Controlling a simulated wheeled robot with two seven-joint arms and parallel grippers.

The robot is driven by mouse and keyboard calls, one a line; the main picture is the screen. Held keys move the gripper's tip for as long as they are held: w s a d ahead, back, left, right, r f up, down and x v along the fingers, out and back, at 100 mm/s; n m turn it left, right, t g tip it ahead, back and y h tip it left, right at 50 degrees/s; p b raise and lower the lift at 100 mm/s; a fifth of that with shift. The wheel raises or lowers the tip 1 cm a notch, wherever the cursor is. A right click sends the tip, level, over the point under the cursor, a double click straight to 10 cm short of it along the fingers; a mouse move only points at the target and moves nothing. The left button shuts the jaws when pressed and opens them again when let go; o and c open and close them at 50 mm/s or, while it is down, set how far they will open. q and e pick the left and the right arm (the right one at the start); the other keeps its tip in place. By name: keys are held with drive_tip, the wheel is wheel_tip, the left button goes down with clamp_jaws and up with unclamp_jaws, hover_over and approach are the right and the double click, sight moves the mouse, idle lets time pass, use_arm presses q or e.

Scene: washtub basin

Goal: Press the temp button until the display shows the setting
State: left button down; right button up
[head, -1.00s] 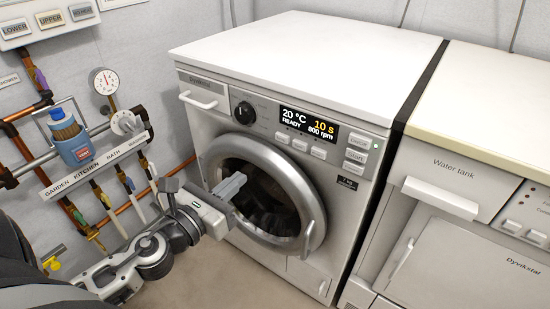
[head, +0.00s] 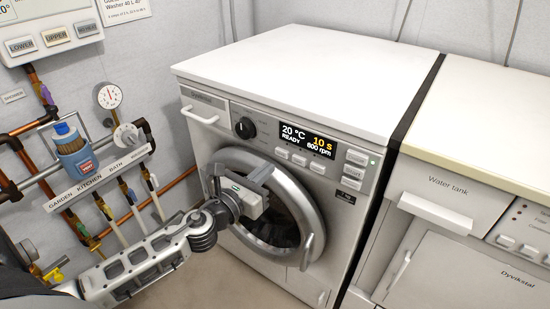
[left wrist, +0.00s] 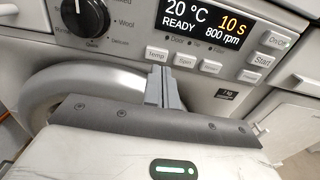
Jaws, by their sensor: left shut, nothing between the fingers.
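The washing machine (head: 225,135) has a black display (head: 307,141) reading 20 °C, READY, 10 s and 800 rpm; the display also shows in the left wrist view (left wrist: 208,22). The Temp button (left wrist: 157,54) is the leftmost of the row below the display, and it shows in the head view (head: 282,153). My left gripper (head: 263,171) is shut and empty in front of the door's upper rim. In the left wrist view its fingertips (left wrist: 160,70) point up just below the Temp button; I cannot tell whether they touch it. My right gripper is not in view.
A round programme knob (head: 245,128) is left of the display. Start and other buttons (head: 356,170) are at its right. The round door (head: 310,215) bulges below the panel. A second machine (head: 450,250) stands at the right; pipes and valves (head: 75,155) line the left wall.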

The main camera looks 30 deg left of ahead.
sight(283, 155)
use_arm(q)
drive_tip(key=w, duration=0.3)
drive_tip(key=shift+w+d, duration=0.15)
drive_tip(key=shift+w, duration=0.55)
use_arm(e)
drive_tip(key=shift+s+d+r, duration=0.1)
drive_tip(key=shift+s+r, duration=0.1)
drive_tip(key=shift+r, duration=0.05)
